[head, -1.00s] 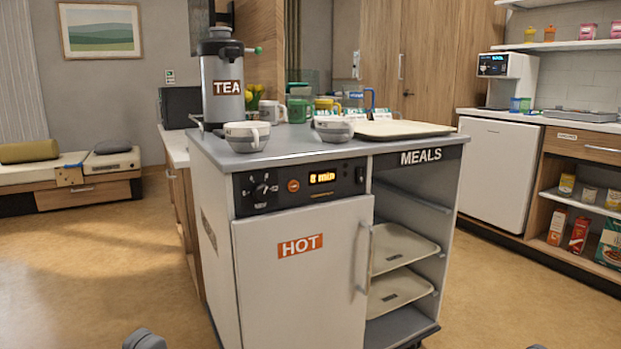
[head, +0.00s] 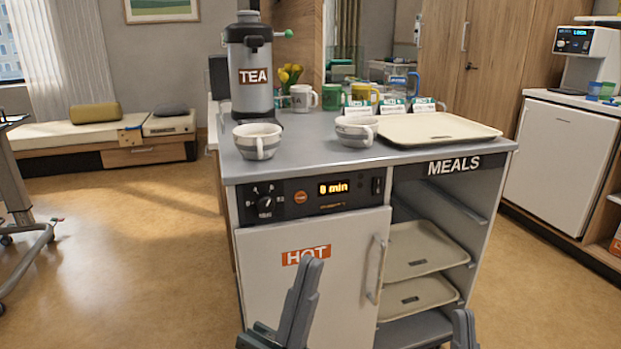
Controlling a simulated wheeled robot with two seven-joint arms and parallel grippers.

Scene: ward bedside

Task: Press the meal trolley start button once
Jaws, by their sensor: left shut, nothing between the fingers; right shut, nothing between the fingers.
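The meal trolley (head: 490,172) stands in front of me, with a dark control panel (head: 345,201) along its upper front edge. The panel carries a dial (head: 265,202), a round orange button (head: 300,197), a lit display (head: 333,188) that seems to read 0 min, and a black switch (head: 377,186). I cannot read the lettering on the button. My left gripper (head: 313,264) is shut and empty, below the panel and in front of the HOT door (head: 270,260), partly covering its label. My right gripper (head: 463,316) is shut and empty, low by the trolley's open tray side.
On the trolley top stand a tea urn (head: 250,90), two striped bowl-like cups (head: 257,139) (head: 355,132), several mugs and a tray (head: 440,129). The door handle (head: 377,270) sticks out. The floor to the left (head: 120,240) is clear; a table frame (head: 22,210) stands far left.

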